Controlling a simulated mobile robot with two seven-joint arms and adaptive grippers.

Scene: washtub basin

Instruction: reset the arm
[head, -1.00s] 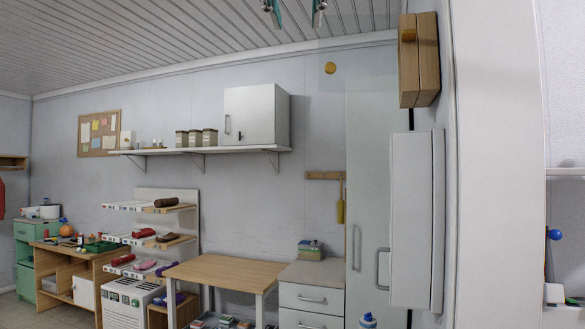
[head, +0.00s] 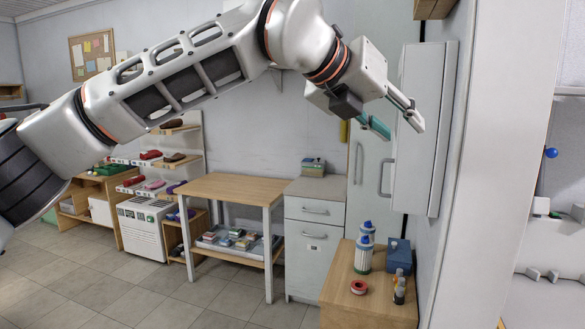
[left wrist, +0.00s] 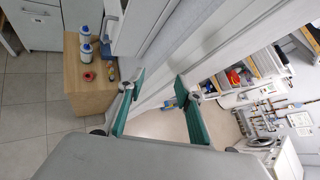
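My left gripper (head: 398,123) is at the end of my left arm, which comes in from the left across the upper part of the head view. Its two fingers are spread with nothing between them, in front of the tall cabinet doors. In the left wrist view, my left gripper (left wrist: 160,105) shows two teal-padded fingers wide apart and empty. My right gripper is in neither current view.
A low wooden cabinet (head: 345,300) at lower right carries white-and-blue bottles (head: 363,256), a red ring (head: 358,287) and a blue box (head: 398,254). A wooden table (head: 232,187) stands against the back wall. A wall cabinet (head: 425,130) is close to the gripper. The tiled floor is clear.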

